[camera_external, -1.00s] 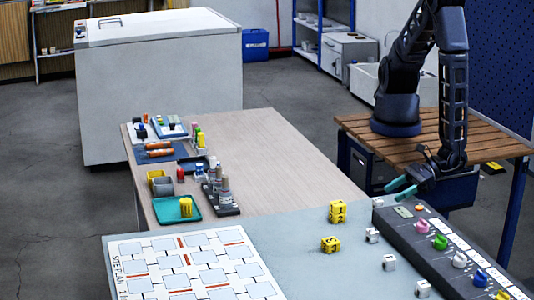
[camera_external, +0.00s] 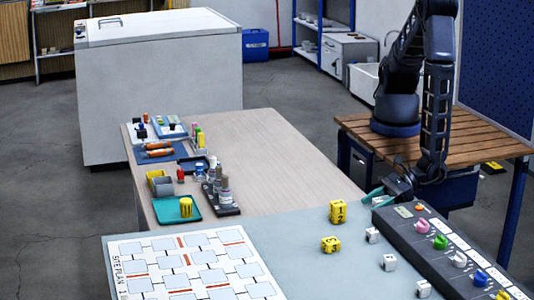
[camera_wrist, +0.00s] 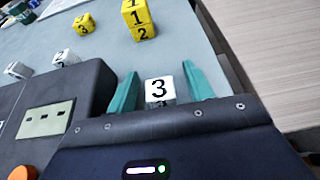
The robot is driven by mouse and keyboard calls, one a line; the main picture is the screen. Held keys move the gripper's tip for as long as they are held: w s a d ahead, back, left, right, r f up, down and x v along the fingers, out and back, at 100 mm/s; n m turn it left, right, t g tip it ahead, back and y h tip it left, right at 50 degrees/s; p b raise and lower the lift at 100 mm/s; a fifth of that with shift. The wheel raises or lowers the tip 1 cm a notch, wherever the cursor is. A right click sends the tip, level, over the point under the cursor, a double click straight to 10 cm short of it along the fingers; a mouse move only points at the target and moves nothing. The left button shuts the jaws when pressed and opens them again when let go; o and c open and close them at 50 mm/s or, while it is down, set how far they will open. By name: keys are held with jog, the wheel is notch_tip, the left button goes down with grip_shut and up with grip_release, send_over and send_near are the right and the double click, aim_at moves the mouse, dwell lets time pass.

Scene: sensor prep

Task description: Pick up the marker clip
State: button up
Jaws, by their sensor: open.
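No object in view is clearly recognisable as the marker clip; small coloured pieces, including a green one (camera_external: 440,242) and a pink one (camera_external: 421,226), sit on the long dark panel (camera_external: 408,226). My gripper (camera_external: 379,194) is open at the panel's far end. In the wrist view, its teal fingers (camera_wrist: 161,72) stand apart on either side of a white block marked 3 (camera_wrist: 158,88). I cannot tell whether they touch it. The block's lower part is hidden by the gripper body.
A yellow stack marked 1 and 2 (camera_external: 338,212) and a yellow block marked 3 (camera_external: 331,244) stand left of the panel. White blocks (camera_external: 373,235) line its left side. A site plan board (camera_external: 150,262) lies front left. The wooden tabletop (camera_external: 270,160) is largely clear on its right.

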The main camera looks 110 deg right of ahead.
aim_at(376, 200)
jog(key=c, duration=1)
notch_tip(376, 200, up, 20)
dwell(0.3)
